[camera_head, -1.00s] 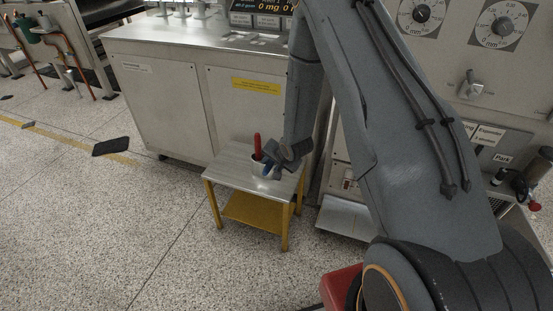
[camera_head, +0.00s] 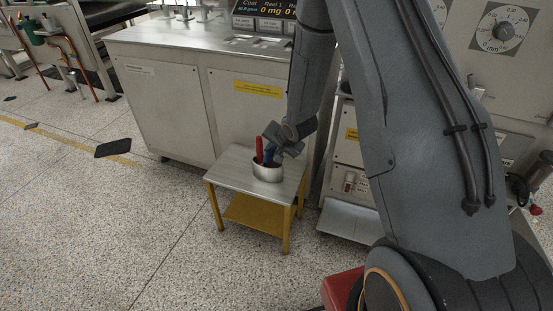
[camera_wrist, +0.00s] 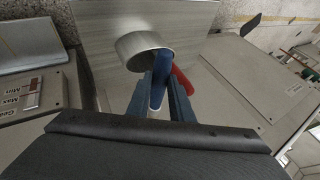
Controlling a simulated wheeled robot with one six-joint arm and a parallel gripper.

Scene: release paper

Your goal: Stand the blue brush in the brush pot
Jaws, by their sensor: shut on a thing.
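The brush pot (camera_head: 268,174) is a short silvery cylinder standing on the small table. It also shows in the wrist view (camera_wrist: 143,43). My gripper (camera_wrist: 160,82) is shut on the blue brush (camera_wrist: 158,91), with one finger on each side of it. In the head view, my gripper (camera_head: 274,142) is just above the pot, and the blue brush (camera_head: 270,154) is roughly upright at the pot's mouth. Its lower end is hidden by the pot's rim or overlaps it; I cannot tell how deep it sits. A red brush (camera_head: 259,148) stands in the pot beside it.
The small table (camera_head: 233,167) has a metal top and yellow legs, with bare room around the pot. A grey metal cabinet (camera_head: 180,105) stands behind it. A machine with dials (camera_head: 497,28) stands to the right. The speckled floor (camera_head: 110,220) at left is mostly clear.

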